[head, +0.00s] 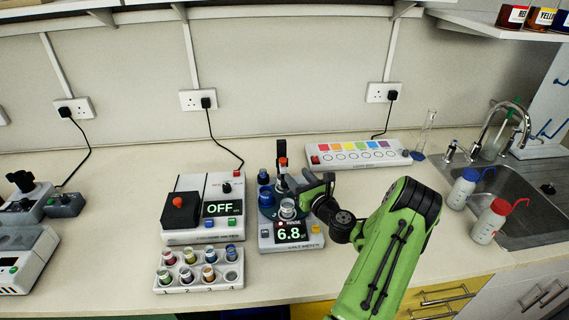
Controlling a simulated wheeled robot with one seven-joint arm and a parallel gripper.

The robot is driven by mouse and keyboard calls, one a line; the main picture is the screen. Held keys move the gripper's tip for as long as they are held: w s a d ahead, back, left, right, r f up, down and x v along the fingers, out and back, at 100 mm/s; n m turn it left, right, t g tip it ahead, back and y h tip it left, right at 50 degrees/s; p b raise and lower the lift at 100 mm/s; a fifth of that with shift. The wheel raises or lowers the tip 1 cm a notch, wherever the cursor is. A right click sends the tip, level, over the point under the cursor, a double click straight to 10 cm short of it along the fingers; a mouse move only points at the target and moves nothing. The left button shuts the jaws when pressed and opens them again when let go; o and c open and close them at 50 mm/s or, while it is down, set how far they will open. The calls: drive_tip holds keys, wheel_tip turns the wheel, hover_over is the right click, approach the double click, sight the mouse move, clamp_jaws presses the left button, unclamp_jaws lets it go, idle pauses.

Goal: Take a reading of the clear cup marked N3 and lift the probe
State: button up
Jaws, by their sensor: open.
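The salt meter (264,242) stands mid-bench, its lit display reading 6.8. A dark round platform on it holds a pale, clear-looking cup (287,208) at the front and blue cups (264,178) at the left and back. No N3 mark is legible at this size. A dark upright part with an orange-red piece (283,162) rises behind the cups; I cannot tell whether it is the probe. My gripper (296,186) is open at the right of the platform, just above and behind the pale cup. Its fingers hide part of the meter, and contact cannot be told.
Left of the meter is a device reading OFF (222,208) with a red knob. A numbered rack (197,271) of small jars sits in front of it. A colour-strip panel (358,153), wash bottles (490,220) and a sink (515,190) are to the right.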

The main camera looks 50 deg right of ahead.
sight(285, 162)
drive_tip(key=x, duration=0.8)
drive_tip(key=shift+p, duration=0.35)
clamp_jaws()
